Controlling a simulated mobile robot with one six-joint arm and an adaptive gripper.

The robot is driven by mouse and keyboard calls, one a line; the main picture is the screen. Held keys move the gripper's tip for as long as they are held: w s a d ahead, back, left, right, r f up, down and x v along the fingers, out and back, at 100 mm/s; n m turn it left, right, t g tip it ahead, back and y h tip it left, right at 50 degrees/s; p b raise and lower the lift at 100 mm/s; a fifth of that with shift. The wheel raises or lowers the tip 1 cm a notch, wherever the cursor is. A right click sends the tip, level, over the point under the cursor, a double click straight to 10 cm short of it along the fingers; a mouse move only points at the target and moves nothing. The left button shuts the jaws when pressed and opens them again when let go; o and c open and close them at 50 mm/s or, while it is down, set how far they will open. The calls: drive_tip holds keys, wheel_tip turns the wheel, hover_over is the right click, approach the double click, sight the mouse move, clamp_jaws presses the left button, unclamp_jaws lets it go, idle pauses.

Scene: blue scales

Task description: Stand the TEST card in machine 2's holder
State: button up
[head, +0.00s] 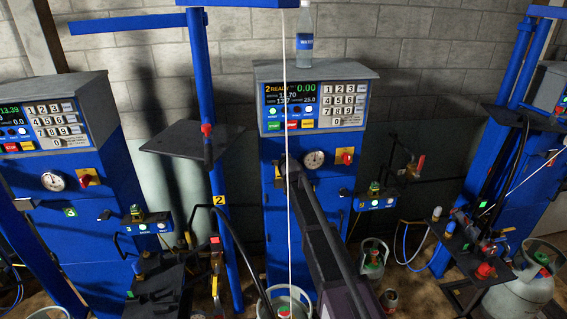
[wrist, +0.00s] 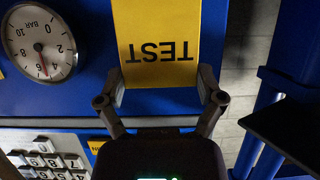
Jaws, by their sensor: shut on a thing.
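The yellow TEST card (wrist: 158,38) is between the two fingers of my gripper (wrist: 162,84) in the wrist view, which shows the scene upside down. The gripper is shut on the card's edge, and the lettering is fully visible. In the head view my gripper (head: 291,168) is in front of machine 2 (head: 290,215), just left of its gauge (head: 315,159). The card cannot be made out there. Machine 2's display (head: 290,95) reads READY. I cannot clearly pick out its card holder; my arm covers part of the machine's front.
A blue post (head: 205,100) with a dark shelf (head: 185,143) stands left of machine 2. A water bottle (head: 304,36) stands on top of the machine. A white cord (head: 287,200) hangs down in front. Gas cylinders (head: 374,257) stand on the floor.

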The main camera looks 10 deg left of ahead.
drive_tip(key=shift+f+b, duration=0.65)
drive_tip(key=shift+f, duration=0.05)
idle(0.5)
drive_tip(key=o, duration=0.7)
drive_tip(key=shift+r, duration=0.15)
wheel_tip(320, 180, up, 8)
drive_tip(key=p, duration=0.8)
idle(0.8)
